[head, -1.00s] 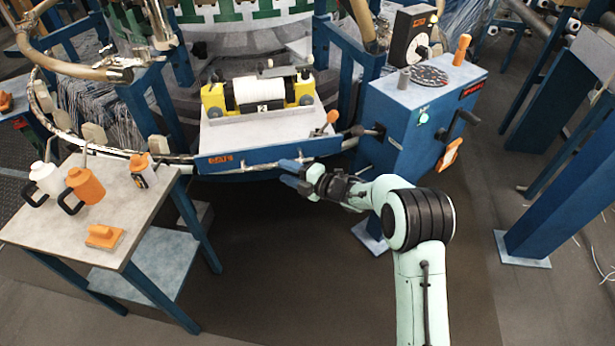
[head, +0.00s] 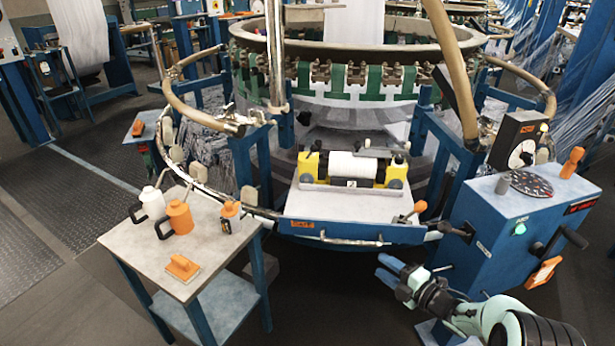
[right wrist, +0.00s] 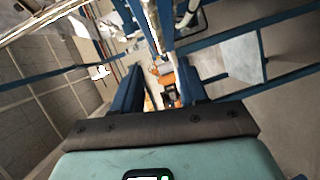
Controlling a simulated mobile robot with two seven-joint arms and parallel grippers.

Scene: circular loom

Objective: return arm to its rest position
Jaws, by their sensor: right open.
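My right gripper (head: 386,271) is in the lower right of the head view, its two blue fingers apart with nothing between them. It is in front of and below the blue gate (head: 345,231), with a gap to it. Its arm comes in from the lower right corner. In the right wrist view the two blue fingers (right wrist: 160,88) are spread, with orange and white things in the blurred background beyond. My left gripper and arm are out of view.
The blue control box (head: 505,230) with a dial and crank stands close right of the gripper. A side table (head: 130,240) at left holds bottles and an orange-handled tool. The circular loom (head: 350,100) rises behind.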

